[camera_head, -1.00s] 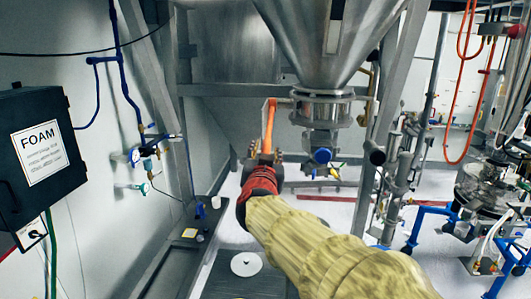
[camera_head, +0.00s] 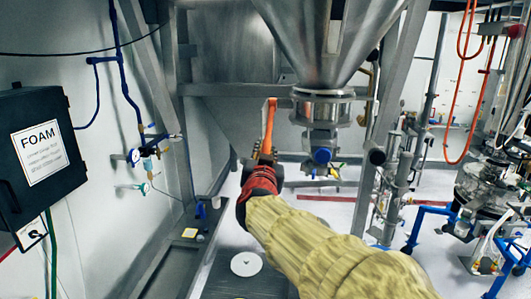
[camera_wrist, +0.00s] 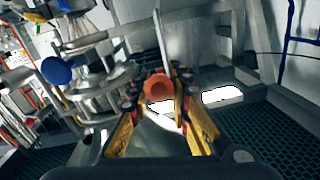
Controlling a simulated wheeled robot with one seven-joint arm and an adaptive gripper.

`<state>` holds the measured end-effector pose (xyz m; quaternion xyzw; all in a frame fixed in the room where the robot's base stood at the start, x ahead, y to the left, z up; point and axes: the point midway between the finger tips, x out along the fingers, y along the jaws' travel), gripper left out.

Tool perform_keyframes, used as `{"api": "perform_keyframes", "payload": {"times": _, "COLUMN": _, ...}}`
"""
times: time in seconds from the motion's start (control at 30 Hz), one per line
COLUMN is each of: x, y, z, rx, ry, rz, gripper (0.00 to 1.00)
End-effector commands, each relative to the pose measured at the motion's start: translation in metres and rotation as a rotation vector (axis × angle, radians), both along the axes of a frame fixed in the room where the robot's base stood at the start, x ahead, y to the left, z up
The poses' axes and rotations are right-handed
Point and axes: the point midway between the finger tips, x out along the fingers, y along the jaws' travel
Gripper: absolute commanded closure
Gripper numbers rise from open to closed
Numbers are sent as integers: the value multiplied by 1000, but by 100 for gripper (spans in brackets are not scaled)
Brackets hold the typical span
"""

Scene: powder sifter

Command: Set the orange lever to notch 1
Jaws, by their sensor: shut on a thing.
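The orange lever (camera_head: 269,127) stands near upright left of the steel hopper's outlet in the head view. Its lower end is at my gripper (camera_head: 262,160). In the wrist view, the round orange end of the lever (camera_wrist: 158,88) sits between the yellow-and-black fingers of my gripper (camera_wrist: 160,105), which are shut on it. The notches are not readable in either view.
The steel hopper (camera_head: 325,40) hangs above and right of the lever, with a blue-capped valve (camera_head: 322,155) below it. A grey frame post (camera_head: 385,85) stands to the right. A black FOAM box (camera_head: 38,150) is on the left wall.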

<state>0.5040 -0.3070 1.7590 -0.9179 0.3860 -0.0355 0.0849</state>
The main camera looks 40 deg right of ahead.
Motion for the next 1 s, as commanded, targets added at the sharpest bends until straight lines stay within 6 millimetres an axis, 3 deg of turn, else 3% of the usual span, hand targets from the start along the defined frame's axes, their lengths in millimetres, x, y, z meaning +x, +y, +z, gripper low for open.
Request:
{"api": "perform_keyframes", "payload": {"times": 0.3, "x": 0, "y": 0, "z": -1, "rx": -2, "ry": -2, "rz": 0, "gripper": 100}}
{"api": "perform_keyframes", "payload": {"times": 1.0, "x": 8, "y": -10, "z": -33, "rx": -94, "ry": -80, "rz": -1, "gripper": 100}}
